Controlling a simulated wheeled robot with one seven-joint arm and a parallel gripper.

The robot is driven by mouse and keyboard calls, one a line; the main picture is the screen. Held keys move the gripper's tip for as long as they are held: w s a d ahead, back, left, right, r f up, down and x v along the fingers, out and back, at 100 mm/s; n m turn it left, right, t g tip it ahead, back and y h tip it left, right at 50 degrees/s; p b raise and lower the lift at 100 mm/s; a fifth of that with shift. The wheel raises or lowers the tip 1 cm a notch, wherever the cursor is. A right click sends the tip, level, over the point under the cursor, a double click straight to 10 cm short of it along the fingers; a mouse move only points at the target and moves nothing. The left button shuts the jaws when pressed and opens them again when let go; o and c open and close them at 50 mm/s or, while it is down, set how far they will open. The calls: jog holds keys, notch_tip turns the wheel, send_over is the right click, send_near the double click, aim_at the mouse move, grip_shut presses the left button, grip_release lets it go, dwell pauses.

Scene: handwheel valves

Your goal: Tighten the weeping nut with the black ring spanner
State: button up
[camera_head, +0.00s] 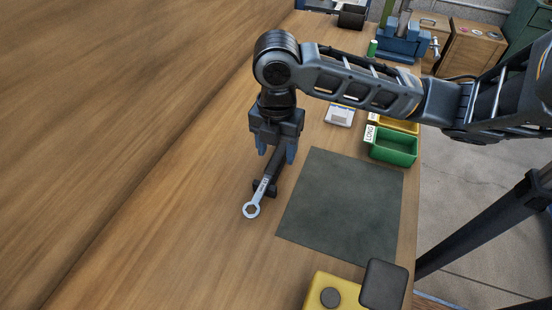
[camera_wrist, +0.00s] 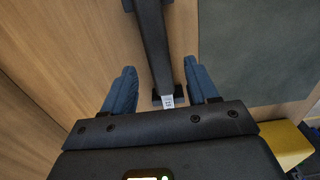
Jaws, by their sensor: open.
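A ring spanner (camera_head: 262,190) with a black handle and a silver ring end lies on the wooden bench, its ring toward the front of the head view. A small black rest or block shows under it. My gripper (camera_head: 277,155) points down over the handle end, open, with a blue finger on each side. In the wrist view the black handle (camera_wrist: 153,40) runs between the two open fingers of my gripper (camera_wrist: 160,66). Neither finger visibly touches it; the height gap is hard to judge. No nut or valve can be made out.
A dark grey mat (camera_head: 345,205) lies right of the spanner. Green (camera_head: 393,147) and yellow bins stand beyond it at the bench's right edge. A yellow box (camera_head: 330,293) with a black part is at the front. The bench to the left is clear.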

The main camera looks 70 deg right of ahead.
jog(key=shift+f, duration=0.65)
jog(key=shift+c, duration=0.3)
grip_shut()
